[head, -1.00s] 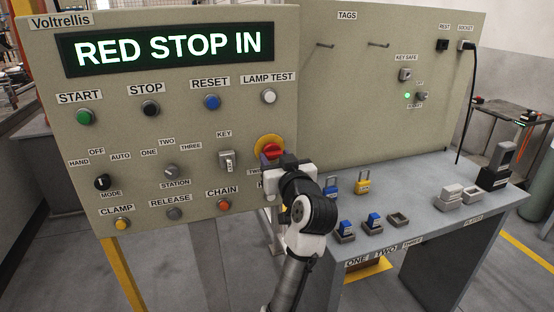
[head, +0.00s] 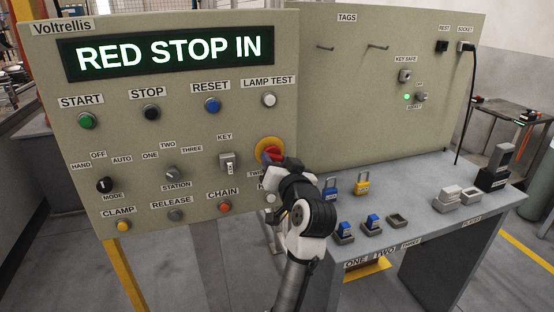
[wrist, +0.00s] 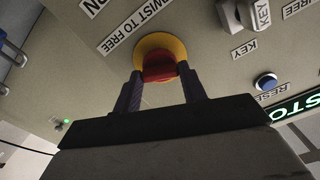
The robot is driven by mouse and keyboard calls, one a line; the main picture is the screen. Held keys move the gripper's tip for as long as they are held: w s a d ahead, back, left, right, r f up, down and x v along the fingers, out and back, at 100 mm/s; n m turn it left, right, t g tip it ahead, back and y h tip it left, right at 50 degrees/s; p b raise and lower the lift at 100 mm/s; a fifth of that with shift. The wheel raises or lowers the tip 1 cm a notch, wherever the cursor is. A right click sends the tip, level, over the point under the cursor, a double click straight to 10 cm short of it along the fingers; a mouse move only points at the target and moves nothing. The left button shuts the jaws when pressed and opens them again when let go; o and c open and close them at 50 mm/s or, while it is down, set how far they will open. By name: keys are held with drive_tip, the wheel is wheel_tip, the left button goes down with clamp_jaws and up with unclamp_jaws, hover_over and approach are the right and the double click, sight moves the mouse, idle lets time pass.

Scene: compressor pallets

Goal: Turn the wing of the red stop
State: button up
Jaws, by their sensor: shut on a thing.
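The red stop (head: 270,153) is a red winged knob on a yellow round base, low on the right of the control panel. In the wrist view the red stop (wrist: 158,66) sits between my two fingers, with the yellow base behind it. My gripper (wrist: 160,84) is shut on the wing, one finger on each side. In the head view my gripper (head: 268,160) reaches the stop from below right, and my arm hides part of it and its label. The display (head: 168,50) reads "RED STOP IN".
A key switch (head: 227,162) is left of the stop, and the chain button (head: 224,207) is below left. A bench (head: 420,215) at the right bears blue and yellow padlocks and small blocks. A label reading "TWIST TO FREE" (wrist: 130,25) is beside the stop.

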drive_tip(key=shift+m+p, duration=0.4)
drive_tip(key=shift+m, duration=0.8)
drive_tip(key=o, duration=1)
drive_tip(key=b+v, duration=0.2)
drive_tip(key=v, duration=1.2)
drive_tip(key=shift+b, duration=0.4)
